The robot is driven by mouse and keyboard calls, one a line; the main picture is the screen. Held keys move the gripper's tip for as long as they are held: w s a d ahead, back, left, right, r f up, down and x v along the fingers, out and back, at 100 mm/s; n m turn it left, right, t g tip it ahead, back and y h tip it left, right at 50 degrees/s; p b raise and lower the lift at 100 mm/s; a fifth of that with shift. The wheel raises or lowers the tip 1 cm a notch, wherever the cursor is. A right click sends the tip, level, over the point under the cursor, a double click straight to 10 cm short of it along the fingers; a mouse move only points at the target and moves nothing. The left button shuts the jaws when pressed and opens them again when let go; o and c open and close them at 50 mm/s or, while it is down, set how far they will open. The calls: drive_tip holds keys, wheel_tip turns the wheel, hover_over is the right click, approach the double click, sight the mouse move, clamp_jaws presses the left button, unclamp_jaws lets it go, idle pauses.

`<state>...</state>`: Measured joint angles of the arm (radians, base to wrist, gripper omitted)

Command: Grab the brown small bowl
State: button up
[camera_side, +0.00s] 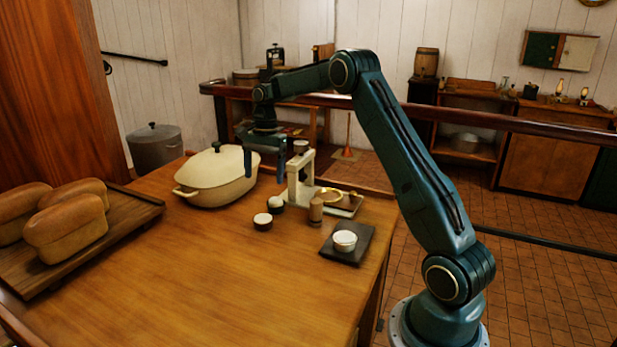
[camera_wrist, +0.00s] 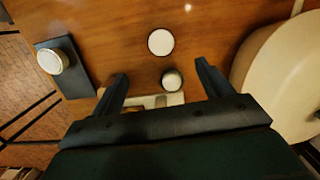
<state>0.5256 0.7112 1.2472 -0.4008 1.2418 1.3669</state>
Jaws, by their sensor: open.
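A small brown bowl (camera_side: 262,222) with a pale inside stands on the wooden table, near the middle. In the wrist view it appears as a pale round opening (camera_wrist: 161,42), above the space between my fingers. A second small dark bowl (camera_side: 276,203) with a whitish top stands just behind it; it also shows in the wrist view (camera_wrist: 172,80), between the fingers. My gripper (camera_side: 264,180) is open and empty, pointing down above and behind the bowls. Its fingers (camera_wrist: 162,72) frame the second bowl in the wrist view. It touches neither bowl.
A cream lidded pot (camera_side: 215,178) stands close left of my gripper. A pale stand (camera_side: 300,180) is close on the right, with a wooden cylinder (camera_side: 316,209). A white bowl (camera_side: 345,240) sits on a dark slab (camera_side: 362,252). Bread loaves lie far left. The front table is clear.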

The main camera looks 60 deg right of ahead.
hover_over(263, 218)
drive_tip(key=d, duration=0.1)
drive_tip(key=shift+f, duration=3.95)
drive_tip(key=shift+w+a+f, duration=0.1)
drive_tip(key=shift+a+f, duration=0.15)
drive_tip(key=shift+f, duration=1.05)
drive_tip(key=shift+a+f, duration=0.2)
drive_tip(key=shift+f, duration=1.05)
drive_tip(key=c, duration=1)
drive_tip(key=shift+c, duration=0.4)
drive_tip(key=shift+r, duration=0.2)
